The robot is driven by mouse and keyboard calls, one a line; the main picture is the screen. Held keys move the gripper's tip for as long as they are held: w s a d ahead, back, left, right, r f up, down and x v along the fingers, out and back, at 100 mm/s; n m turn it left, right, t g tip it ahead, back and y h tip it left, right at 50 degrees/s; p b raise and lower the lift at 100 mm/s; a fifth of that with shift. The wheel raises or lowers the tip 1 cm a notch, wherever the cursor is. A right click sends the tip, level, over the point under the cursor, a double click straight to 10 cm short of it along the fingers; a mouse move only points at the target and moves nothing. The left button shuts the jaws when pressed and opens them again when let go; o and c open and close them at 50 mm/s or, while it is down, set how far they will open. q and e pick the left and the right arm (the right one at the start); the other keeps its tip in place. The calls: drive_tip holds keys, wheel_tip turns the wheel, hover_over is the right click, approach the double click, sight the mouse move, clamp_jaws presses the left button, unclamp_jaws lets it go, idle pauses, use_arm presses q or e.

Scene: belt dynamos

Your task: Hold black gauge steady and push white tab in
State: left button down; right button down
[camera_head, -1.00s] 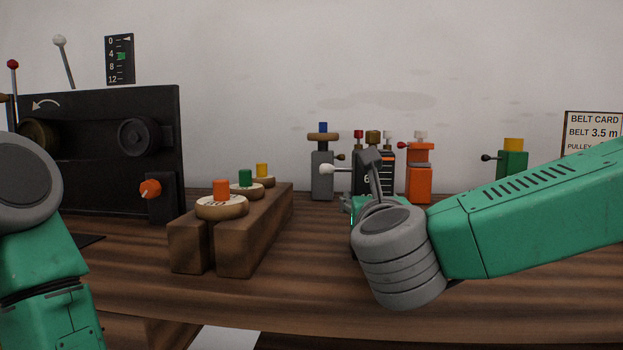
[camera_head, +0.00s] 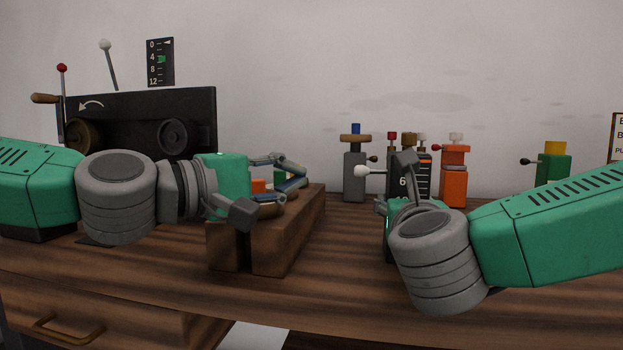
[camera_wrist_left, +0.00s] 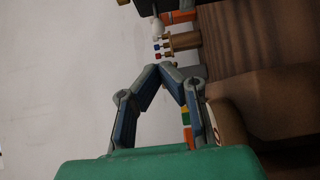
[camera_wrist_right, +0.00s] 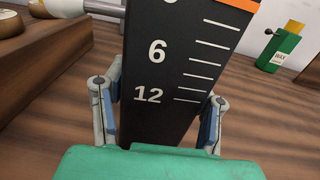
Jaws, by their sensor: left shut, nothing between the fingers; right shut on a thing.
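The black gauge (camera_head: 424,176) stands on the table right of centre, partly hidden by my right arm. Its numbered face fills the middle of the right wrist view (camera_wrist_right: 160,70). My right gripper (camera_wrist_right: 160,98) is shut on it, one finger on each side. The white tab (camera_head: 363,171) sticks out on the gauge's left side on a thin rod; its rounded end shows at the top left of the right wrist view (camera_wrist_right: 64,8). My left gripper (camera_head: 303,172) is shut and empty, well left of the tab, above the wooden rack. Its fingertips meet in the left wrist view (camera_wrist_left: 160,67).
The wooden rack (camera_head: 275,245) with coloured pegs lies under my left gripper. A black machine panel (camera_head: 135,110) with pulleys stands at the back left. Grey (camera_head: 354,178), orange (camera_head: 454,185) and green (camera_head: 553,170) devices stand along the back. Table between rack and gauge is clear.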

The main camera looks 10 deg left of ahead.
drive_tip(key=shift+f, duration=0.2)
use_arm(q)
drive_tip(key=x, duration=0.8)
drive_tip(key=shift+w+d, duration=0.3)
drive_tip(key=shift+f, duration=0.1)
drive_tip(key=shift+d, duration=1.55)
drive_tip(key=shift+s, duration=0.1)
approach(362, 173)
drive_tip(key=shift+a, duration=0.35)
